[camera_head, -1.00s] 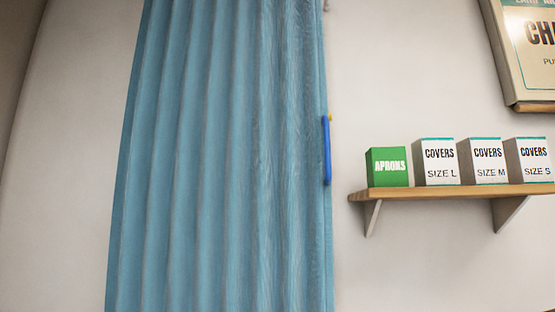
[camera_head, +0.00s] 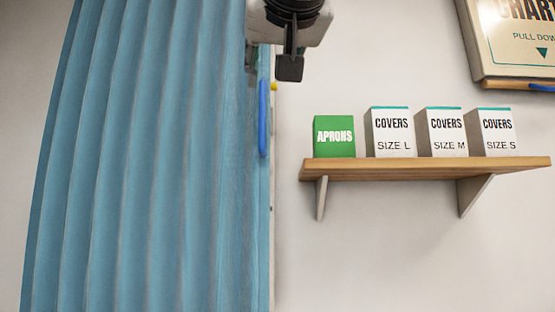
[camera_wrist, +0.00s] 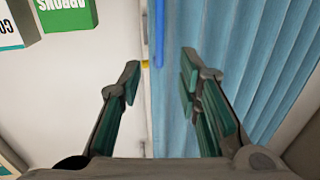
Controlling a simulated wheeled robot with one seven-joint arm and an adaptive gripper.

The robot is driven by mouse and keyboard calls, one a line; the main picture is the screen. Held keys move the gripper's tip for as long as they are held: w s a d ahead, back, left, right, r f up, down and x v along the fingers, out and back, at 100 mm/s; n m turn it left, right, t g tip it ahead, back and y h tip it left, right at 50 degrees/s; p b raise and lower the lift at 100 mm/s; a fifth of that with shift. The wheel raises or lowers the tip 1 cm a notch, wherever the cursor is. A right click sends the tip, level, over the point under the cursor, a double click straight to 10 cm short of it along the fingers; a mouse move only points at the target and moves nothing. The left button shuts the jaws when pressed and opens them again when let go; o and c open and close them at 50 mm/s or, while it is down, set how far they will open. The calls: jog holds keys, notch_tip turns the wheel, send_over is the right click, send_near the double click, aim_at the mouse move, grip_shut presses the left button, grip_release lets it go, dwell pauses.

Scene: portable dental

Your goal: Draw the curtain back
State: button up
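The blue pleated curtain (camera_head: 140,160) hangs closed down the left half of the head view. A blue handle (camera_head: 263,118) runs upright along its right edge, with a small yellow piece near its top. In the wrist view, the curtain (camera_wrist: 240,60) fills the right side and the handle (camera_wrist: 159,32) shows at the top centre. My gripper (camera_wrist: 158,80) is open and empty, its two fingers apart, with the handle beyond them and not between them. In the head view my wrist hides part of the curtain's top right edge.
A wooden shelf (camera_head: 420,168) right of the curtain holds a green aprons box (camera_head: 334,136) and white cover boxes (camera_head: 390,132). A framed chart (camera_head: 515,40) hangs above at the top right. Bare wall lies between curtain and shelf.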

aim_at(263, 101)
jog(key=w, duration=0.4)
jog(key=w+a+p, duration=0.1)
jog(key=w, duration=0.3)
jog(key=w+a, duration=0.1)
jog(key=w, duration=0.3)
jog(key=shift+w+p, duration=0.4)
jog(key=shift+c, duration=0.2)
grip_shut()
